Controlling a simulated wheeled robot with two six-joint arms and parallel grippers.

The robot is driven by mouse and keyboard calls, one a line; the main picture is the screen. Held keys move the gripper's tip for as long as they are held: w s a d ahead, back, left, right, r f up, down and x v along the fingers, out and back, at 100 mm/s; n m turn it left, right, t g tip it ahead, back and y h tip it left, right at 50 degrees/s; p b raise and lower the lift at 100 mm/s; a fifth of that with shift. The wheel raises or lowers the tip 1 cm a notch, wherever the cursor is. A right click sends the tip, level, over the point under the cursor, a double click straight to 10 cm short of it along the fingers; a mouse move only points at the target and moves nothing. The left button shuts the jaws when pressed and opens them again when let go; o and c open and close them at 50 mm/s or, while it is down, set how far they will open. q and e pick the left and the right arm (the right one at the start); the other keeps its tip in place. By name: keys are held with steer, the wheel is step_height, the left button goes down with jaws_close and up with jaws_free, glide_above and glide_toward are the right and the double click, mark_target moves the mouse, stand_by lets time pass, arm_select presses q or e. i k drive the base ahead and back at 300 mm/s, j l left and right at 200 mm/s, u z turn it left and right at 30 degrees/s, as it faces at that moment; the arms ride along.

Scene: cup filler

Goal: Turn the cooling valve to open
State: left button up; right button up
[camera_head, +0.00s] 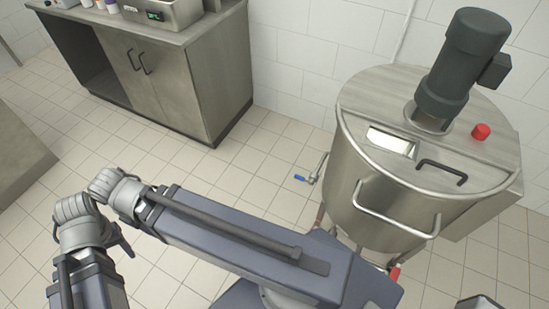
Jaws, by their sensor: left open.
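The steel tank (385,190) stands at the right. A small valve with a blue lever handle (300,178) sits on a thin pipe at its left side, in clear sight. A red handle (394,272) shows low under the tank, partly hidden. I cannot tell from any label which one is the cooling valve. My left arm reaches from the lower right across to the left and bends there. My left gripper (121,240) shows poorly by that bend, open, well left of the blue handle and apart from it. My right gripper does not show.
A dark motor (460,65) and a red button (480,131) sit on the tank lid. The tank has a curved front rail (395,226). A steel cabinet (185,85) stands at the upper left. Tiled floor (270,145) between cabinet and tank is clear.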

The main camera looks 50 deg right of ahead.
mark_target(311, 182)
steer(key=i, duration=3.05)
steer(key=z, duration=4.35)
